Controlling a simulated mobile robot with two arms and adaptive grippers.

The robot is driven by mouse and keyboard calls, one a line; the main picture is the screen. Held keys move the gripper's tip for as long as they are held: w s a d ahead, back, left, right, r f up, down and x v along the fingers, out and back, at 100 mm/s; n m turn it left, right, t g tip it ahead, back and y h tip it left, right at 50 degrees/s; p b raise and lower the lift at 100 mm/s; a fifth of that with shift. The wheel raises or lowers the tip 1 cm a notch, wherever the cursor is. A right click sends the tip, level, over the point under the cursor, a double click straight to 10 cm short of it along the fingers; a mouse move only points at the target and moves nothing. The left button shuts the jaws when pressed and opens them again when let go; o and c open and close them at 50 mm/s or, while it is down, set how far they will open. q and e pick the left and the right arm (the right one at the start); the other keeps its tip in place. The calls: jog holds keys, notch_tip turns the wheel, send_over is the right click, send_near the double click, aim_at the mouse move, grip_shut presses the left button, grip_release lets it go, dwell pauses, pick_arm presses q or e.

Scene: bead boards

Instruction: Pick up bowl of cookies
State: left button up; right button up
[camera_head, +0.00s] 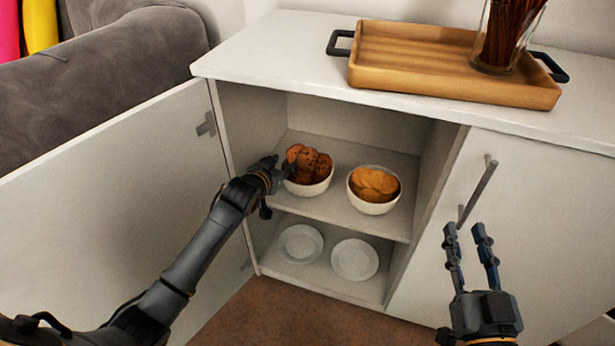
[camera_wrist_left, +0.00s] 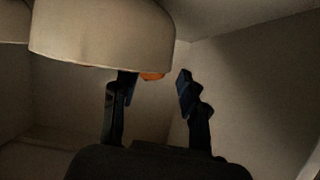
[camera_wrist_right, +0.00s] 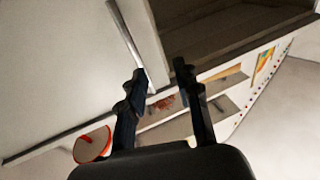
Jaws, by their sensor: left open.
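A white bowl (camera_head: 309,188) heaped with brown chocolate-chip cookies (camera_head: 308,162) stands on the upper shelf of the open cabinet, on the left. My left gripper (camera_head: 281,168) is open at the bowl's left rim. In the left wrist view a pale bowl (camera_wrist_left: 100,38) fills the upper left, and one finger of my left gripper (camera_wrist_left: 153,88) overlaps its edge. Whether it touches the bowl, I cannot tell. My right gripper (camera_head: 468,235) is open and empty in front of the closed right door. It also shows in the right wrist view (camera_wrist_right: 158,72).
A second white bowl (camera_head: 373,207), with yellow chips, stands to the right on the same shelf. Two white plates (camera_head: 354,260) lie below. The open door (camera_head: 110,190) is at left, a metal handle (camera_head: 480,190) at right. A wooden tray (camera_head: 440,85) is on top.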

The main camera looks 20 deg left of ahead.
pick_arm(q)
jog(key=shift+b+x, duration=0.35)
jog(key=shift+x, duration=0.75)
pick_arm(e)
jog(key=shift+s+a+r+t+y, duration=0.15)
jog(key=shift+r+t, duration=0.3)
jog(key=shift+r, duration=0.25)
jog(key=shift+s+r+t+y, duration=0.2)
jog(key=shift+r+t, duration=0.2)
jog(key=shift+r, duration=0.3)
jog(key=shift+s+a+r+t+y, duration=0.15)
jog(key=shift+r+t, duration=0.3)
jog(key=shift+r, duration=0.25)
jog(key=shift+d, duration=0.1)
pick_arm(q)
grip_shut()
jog(key=shift+r, duration=0.1)
